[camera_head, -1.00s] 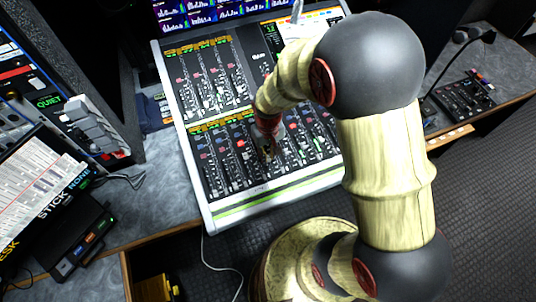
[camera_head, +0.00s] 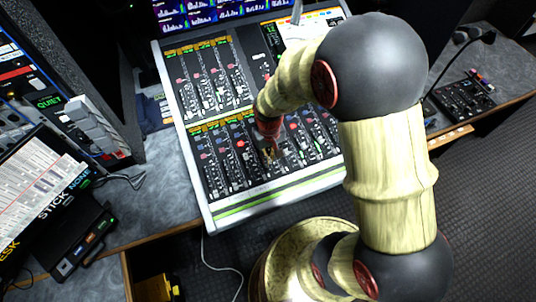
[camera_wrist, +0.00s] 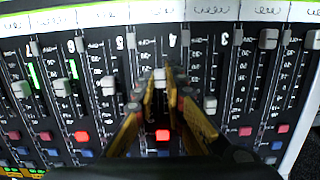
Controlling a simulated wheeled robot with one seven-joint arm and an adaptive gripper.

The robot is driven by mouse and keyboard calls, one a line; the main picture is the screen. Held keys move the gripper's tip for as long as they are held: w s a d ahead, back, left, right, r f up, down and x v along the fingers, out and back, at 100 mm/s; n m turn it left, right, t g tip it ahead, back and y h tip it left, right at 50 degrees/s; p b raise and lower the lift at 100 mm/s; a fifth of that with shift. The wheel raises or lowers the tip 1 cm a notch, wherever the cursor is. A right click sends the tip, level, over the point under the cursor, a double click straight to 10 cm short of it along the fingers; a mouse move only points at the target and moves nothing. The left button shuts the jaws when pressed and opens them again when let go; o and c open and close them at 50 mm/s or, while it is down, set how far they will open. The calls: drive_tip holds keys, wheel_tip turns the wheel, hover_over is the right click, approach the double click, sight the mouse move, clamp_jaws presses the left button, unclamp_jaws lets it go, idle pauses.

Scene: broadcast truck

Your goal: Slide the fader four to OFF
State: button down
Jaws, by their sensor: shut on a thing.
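My gripper (camera_wrist: 160,84) is shut on a small pale fader cap (camera_wrist: 158,75), its two brass-coloured fingers on either side of it. This fader sits by the printed number 4 on the mixing desk (camera_head: 217,207). The cap is partway along its track; the fingers cover much of the slot, and I cannot read an OFF mark. The neighbouring cap (camera_wrist: 108,85) at the left is only slightly lower in the wrist view, and the cap (camera_wrist: 210,105) at the right is lower still. In the head view my gripper (camera_head: 270,153) is small and dark over the desk's lower fader bank.
Other fader caps stand close on both sides, with one (camera_wrist: 268,38) near the top at the right. Red and blue buttons line the strips. A small control box (camera_head: 463,97) with a microphone stands at the right. A black box (camera_head: 75,240) sits at the left.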

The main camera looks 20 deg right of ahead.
sight(274, 174)
drive_tip(key=s, duration=0.3)
drive_tip(key=s+p, duration=0.1)
drive_tip(key=shift+s+f, duration=0.25)
drive_tip(key=shift+s, duration=0.15)
drive_tip(key=shift+s+f, duration=0.15)
drive_tip(key=shift+s, duration=0.05)
drive_tip(key=c, duration=1.8)
unclamp_jaws()
drive_tip(key=shift+c, duration=0.2)
drive_tip(key=shift+w, duration=0.2)
